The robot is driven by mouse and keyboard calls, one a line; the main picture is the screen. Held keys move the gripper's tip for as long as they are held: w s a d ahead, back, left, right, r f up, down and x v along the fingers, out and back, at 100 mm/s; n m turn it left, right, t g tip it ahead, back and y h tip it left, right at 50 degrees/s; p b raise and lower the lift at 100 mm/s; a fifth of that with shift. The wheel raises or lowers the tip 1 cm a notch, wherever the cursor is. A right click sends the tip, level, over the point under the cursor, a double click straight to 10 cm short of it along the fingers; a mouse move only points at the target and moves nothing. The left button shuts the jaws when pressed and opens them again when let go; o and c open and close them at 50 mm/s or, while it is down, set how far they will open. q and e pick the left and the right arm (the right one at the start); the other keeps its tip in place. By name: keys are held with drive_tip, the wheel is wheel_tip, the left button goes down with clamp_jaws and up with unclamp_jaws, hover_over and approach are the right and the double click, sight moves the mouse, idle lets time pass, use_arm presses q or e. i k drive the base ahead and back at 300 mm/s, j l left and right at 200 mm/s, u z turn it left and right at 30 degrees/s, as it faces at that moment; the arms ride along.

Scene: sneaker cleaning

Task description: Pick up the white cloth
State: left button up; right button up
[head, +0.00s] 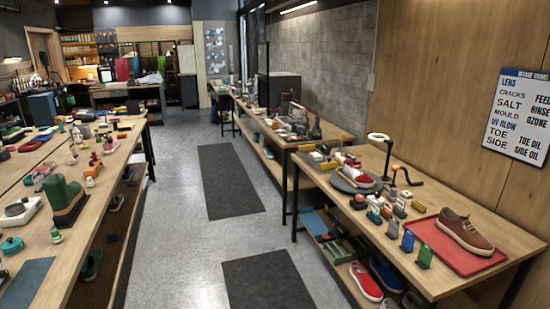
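I cannot make out a white cloth for certain. A pale, whitish shape (150,79) lies on the far back bench, too small to tell what it is. Neither of my grippers is in view. On the right bench (455,205) a brown sneaker (465,231) with a white sole sits on a red tray (427,240). A grey round stand (343,184) with a red and white item on it is farther back on the same bench.
Several small bottles and colored blocks stand along the right bench, with shoes such as a red one (365,281) on its lower shelf. The aisle between, with dark mats (228,180), is clear.

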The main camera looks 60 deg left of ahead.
sight(315, 156)
drive_tip(key=u, duration=1.65)
drive_tip(key=i+j+u, duration=0.25)
drive_tip(key=i, duration=0.4)
drive_tip(key=i+u, duration=0.15)
drive_tip(key=i, duration=1.5)
drive_tip(key=i+j+z, duration=0.1)
drive_tip(key=i+z, duration=0.35)
drive_tip(key=i+j+z, duration=0.2)
drive_tip(key=i+z, duration=0.15)
drive_tip(key=z, duration=0.15)
drive_tip(key=i+j+z, duration=0.6)
drive_tip(key=j+z, duration=0.35)
drive_tip(key=i+j+z, duration=0.2)
drive_tip(key=j+z, duration=0.25)
